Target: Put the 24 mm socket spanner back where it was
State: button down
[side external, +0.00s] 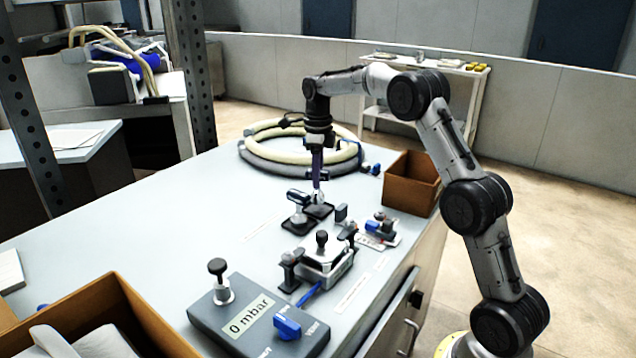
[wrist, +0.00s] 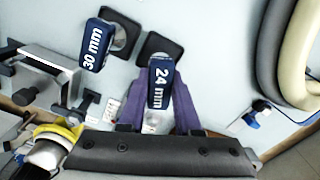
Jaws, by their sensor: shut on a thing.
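The 24 mm socket spanner (wrist: 159,72), with a dark blue labelled top, is between the purple fingers of my gripper (wrist: 160,92) in the wrist view. My gripper (side external: 317,186) is shut on it and points down in the side view. The spanner is over a black square pad (wrist: 155,43), which also shows in the side view (side external: 322,211). I cannot tell whether its lower end touches the pad. The 30 mm socket spanner (wrist: 93,45) stands on a matching pad to the left; it also shows in the side view (side external: 298,198).
A metal clamped fixture (side external: 326,262) stands in front, with blue-handled parts (side external: 380,228) to its right. A grey "0 mbar" box (side external: 255,318) is nearer. Coiled hoses (side external: 262,158) lie behind, and a brown bin (side external: 410,183) is at right.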

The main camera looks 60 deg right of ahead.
jog(key=shift+f, duration=1)
jog(key=shift+f, duration=0.15)
jog(key=c, duration=0.6)
grip_release()
jog(key=shift+s, duration=0.1)
